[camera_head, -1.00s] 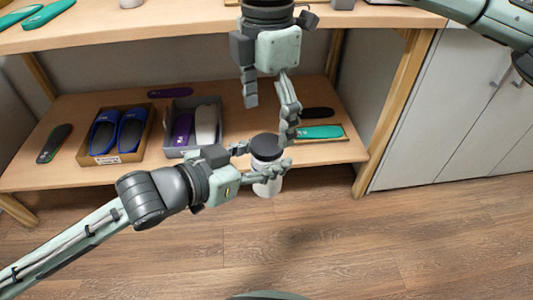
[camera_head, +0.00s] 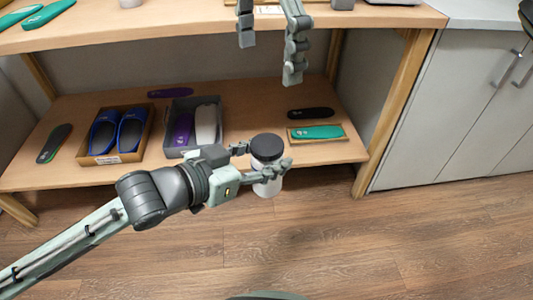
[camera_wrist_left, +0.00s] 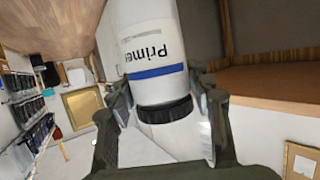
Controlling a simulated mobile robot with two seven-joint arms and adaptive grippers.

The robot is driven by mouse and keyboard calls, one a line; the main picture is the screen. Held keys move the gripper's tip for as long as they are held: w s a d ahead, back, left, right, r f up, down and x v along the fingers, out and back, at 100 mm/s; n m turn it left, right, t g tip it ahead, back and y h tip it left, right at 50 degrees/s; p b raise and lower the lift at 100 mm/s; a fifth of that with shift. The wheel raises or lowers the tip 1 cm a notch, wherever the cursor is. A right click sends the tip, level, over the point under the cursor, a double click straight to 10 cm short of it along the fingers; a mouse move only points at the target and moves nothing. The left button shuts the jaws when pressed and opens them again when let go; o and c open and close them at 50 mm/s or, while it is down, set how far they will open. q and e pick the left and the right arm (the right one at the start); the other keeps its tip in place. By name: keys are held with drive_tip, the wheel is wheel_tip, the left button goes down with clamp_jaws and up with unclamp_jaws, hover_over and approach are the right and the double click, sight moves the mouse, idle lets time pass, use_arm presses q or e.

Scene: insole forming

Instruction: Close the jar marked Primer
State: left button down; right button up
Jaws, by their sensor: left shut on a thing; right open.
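A white jar (camera_head: 268,187) with a black lid (camera_head: 266,146) on top stands upright in my left gripper (camera_head: 264,162), held in the air before the lower shelf. In the left wrist view the jar (camera_wrist_left: 150,45) shows a "Primer" label and a blue band, and the black lid (camera_wrist_left: 165,110) shows past the band between the fingers. The lid looks level; whether it is screwed tight cannot be told. My right gripper (camera_head: 270,62) is open and empty, above the jar and apart from it, at the upper shelf's front edge.
White cabinets (camera_head: 455,110) stand right. The floor (camera_head: 330,240) in front is clear.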

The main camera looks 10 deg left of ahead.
drive_tip(key=shift+r, duration=0.65)
drive_tip(key=w+d+f+m+t+y, duration=0.2)
drive_tip(key=w+d+f+t, duration=0.3)
drive_tip(key=w+f, duration=0.4)
drive_tip(key=s+d+f+m+y, duration=0.1)
drive_tip(key=s+f+m, duration=0.15)
drive_tip(key=f, duration=0.25)
drive_tip(key=s+d+f+m, duration=0.1)
drive_tip(key=d+f+m, duration=0.15)
drive_tip(key=f, duration=0.25)
drive_tip(key=s+d+f+m+y, duration=0.1)
drive_tip(key=f+m, duration=0.2)
drive_tip(key=f, duration=0.3)
drive_tip(key=s+d+f+m+h, duration=0.3)
drive_tip(key=s+d+f+m, duration=0.4)
drive_tip(key=s+d, duration=0.3)
drive_tip(key=s+d+f+m+g+h, duration=0.1)
drive_tip(key=s+d+f+m+h, duration=0.2)
drive_tip(key=s+d+f+m, duration=0.3)
drive_tip(key=s+d+f, duration=0.1)
drive_tip(key=s+d, duration=0.4)
drive_tip(key=d, duration=0.1)
drive_tip(key=shift+s+d+f+m, duration=0.25)
drive_tip(key=shift+s+f+m, duration=0.05)
drive_tip(key=shift+f+m, duration=0.1)
